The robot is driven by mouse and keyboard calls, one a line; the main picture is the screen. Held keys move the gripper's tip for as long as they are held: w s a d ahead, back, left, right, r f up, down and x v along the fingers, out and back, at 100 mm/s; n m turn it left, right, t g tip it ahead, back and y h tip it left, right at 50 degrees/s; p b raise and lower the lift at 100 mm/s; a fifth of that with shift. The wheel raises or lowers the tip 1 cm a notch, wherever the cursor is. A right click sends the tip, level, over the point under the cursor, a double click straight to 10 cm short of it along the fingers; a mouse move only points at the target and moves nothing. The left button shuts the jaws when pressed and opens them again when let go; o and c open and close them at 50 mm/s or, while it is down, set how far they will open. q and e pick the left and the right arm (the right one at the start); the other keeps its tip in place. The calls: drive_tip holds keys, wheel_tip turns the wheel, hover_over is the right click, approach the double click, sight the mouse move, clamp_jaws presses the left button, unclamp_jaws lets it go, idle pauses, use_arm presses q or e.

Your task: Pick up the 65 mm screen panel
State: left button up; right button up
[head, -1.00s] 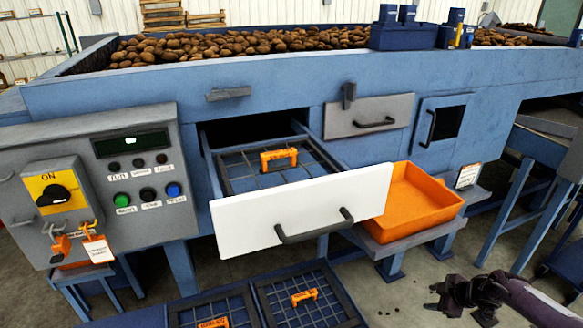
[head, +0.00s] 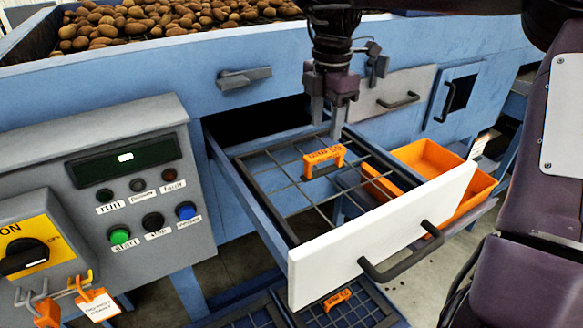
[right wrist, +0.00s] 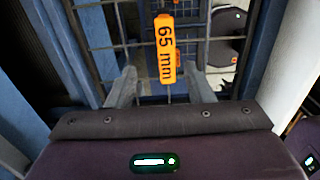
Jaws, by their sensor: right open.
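The 65 mm screen panel (head: 283,189) is a dark frame with a wire grid, lying in the open white-fronted drawer (head: 385,235). Its orange handle (head: 324,161) stands up near the middle; the right wrist view shows the "65 mm" label on this handle (right wrist: 165,48). My right gripper (head: 327,122) points down over the drawer, just behind and above the handle. It is open and empty. In the right wrist view its two fingers (right wrist: 161,88) sit to either side of the handle's line, with the handle ahead of them. My left gripper is not in view.
An orange bin (head: 425,155) stands right of the drawer. More grid panels with an orange handle (head: 337,299) lie below the drawer front. A control box (head: 130,190) is at the left. The blue machine wall (head: 150,85) rises close behind my gripper.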

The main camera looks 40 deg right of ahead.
sight(325, 152)
drive_tip(key=f, duration=0.1)
drive_tip(key=s+f+p, duration=0.1)
drive_tip(key=f, duration=0.1)
drive_tip(key=f+p, duration=0.1)
drive_tip(key=f, duration=0.1)
drive_tip(key=shift+s+a, duration=0.1)
drive_tip(key=shift+s, duration=0.3)
drive_tip(key=shift+w+a+f+p, duration=0.1)
drive_tip(key=shift+w+f+p, duration=0.15)
drive_tip(key=shift+f, duration=0.4)
drive_tip(key=shift+w+f+p, duration=0.15)
drive_tip(key=shift+w+f, duration=0.15)
drive_tip(key=shift+f, duration=0.3)
drive_tip(key=shift+w+f, duration=0.15)
drive_tip(key=shift+f, duration=0.15)
drive_tip(key=shift+s+r, duration=0.1)
drive_tip(key=shift+s, duration=0.2)
drive_tip(key=c, duration=0.4)
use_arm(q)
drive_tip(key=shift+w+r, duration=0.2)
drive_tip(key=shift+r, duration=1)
use_arm(e)
drive_tip(key=shift+w, duration=0.1)
clamp_jaws()
